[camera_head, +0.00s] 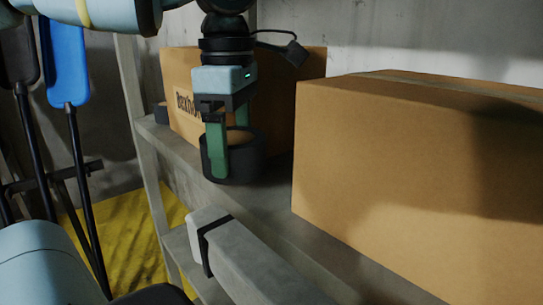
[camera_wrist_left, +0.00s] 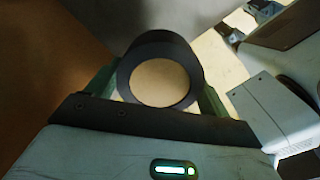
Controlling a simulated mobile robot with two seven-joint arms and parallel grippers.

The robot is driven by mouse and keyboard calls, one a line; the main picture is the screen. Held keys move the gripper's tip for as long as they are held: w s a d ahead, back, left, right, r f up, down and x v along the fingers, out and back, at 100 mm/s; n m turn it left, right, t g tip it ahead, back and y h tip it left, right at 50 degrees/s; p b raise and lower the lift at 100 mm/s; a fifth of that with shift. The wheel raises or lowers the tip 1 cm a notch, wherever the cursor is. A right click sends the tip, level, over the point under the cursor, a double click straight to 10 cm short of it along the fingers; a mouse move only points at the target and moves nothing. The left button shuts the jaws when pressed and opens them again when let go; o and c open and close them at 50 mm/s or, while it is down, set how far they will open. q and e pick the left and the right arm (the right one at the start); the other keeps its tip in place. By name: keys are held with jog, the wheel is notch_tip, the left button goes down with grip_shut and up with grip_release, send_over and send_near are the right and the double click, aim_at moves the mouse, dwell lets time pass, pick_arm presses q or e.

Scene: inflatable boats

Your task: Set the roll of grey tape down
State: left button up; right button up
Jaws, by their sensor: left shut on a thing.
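The roll of grey tape (camera_head: 250,165) is dark grey with a brown core, and its flat side faces up. My left gripper (camera_head: 228,150) points down from above with its green fingers shut on opposite sides of the roll. The left wrist view shows the roll (camera_wrist_left: 134,68) between the fingers, its round core facing the camera. The roll is at the grey shelf (camera_head: 275,205), in front of the rear box. I cannot tell whether its underside touches the shelf. My right gripper is not in view.
A large cardboard box (camera_head: 400,175) stands on the shelf to the right. Another printed box (camera_head: 180,90) stands behind the roll. A dark round item (camera_head: 161,113) sits at the shelf's far left. Bare shelf shows between roll and large box.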

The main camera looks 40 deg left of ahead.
pick_arm(q)
jog(key=shift+w+d, duration=0.25)
jog(key=shift+w, duration=1.15)
jog(key=shift+w+d, duration=0.2)
jog(key=shift+w, duration=1.15)
jog(key=shift+w+f, duration=0.15)
jog(key=shift+f, duration=1.55)
jog(key=shift+f, duration=0.2)
jog(key=o, duration=1)
jog(key=shift+o, duration=0.2)
jog(key=shift+r, duration=0.1)
notch_tip(320, 180, up, 12)
